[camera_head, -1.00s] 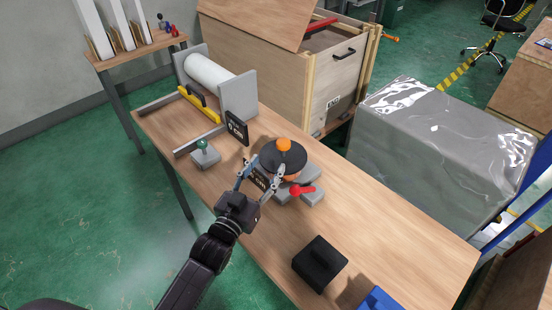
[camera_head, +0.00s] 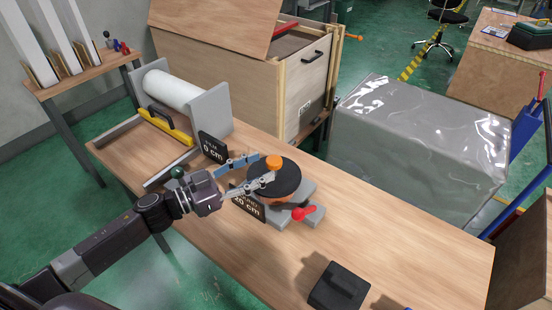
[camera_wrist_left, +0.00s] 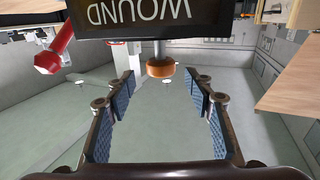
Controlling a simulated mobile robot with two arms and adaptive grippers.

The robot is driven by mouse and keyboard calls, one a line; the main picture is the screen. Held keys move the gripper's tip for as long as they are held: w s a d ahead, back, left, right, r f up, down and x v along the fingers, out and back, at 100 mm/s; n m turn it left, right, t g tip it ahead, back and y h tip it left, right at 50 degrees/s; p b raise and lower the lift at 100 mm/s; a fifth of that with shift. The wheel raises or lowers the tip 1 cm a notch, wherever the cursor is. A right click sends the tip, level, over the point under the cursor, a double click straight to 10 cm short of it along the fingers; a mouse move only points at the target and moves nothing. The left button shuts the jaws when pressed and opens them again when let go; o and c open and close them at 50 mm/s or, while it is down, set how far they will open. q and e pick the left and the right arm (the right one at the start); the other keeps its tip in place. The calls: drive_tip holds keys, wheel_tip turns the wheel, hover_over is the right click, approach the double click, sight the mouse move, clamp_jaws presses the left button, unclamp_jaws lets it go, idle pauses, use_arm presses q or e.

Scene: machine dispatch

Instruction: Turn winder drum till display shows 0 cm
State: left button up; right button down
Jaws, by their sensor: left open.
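The winder drum (camera_head: 288,184) is a black-topped disc with an orange side and an orange knob (camera_head: 273,161) near its far edge. It sits on a grey base with a red lever (camera_head: 302,213). Its black display (camera_head: 247,204) seems to read 20 cm and is partly hidden by my gripper. My left gripper (camera_head: 262,168) is open, its fingers reaching over the drum's left side close to the knob. In the left wrist view an orange knob (camera_wrist_left: 160,68) shows ahead between the open fingers, under the display marked WOUND (camera_wrist_left: 150,14).
A white film roll (camera_head: 174,90) stands between grey plates, with a second display (camera_head: 212,148) reading 0 cm. A yellow bar with a black handle (camera_head: 166,124) lies before it. A black block (camera_head: 338,287) sits at the table's front. The table right of the drum is clear.

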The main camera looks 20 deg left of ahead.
sight(267, 163)
use_arm(q)
drive_tip(key=p+x, duration=0.1)
drive_tip(key=x, duration=0.3)
drive_tip(key=shift+a+r, duration=0.1)
drive_tip(key=shift+a, duration=0.05)
drive_tip(key=shift+w+d, duration=0.4)
drive_tip(key=shift+w, duration=0.1)
drive_tip(key=shift+d, duration=0.15)
clamp_jaws()
use_arm(e)
drive_tip(key=shift+a+r, duration=0.35)
drive_tip(key=shift+r, duration=0.35)
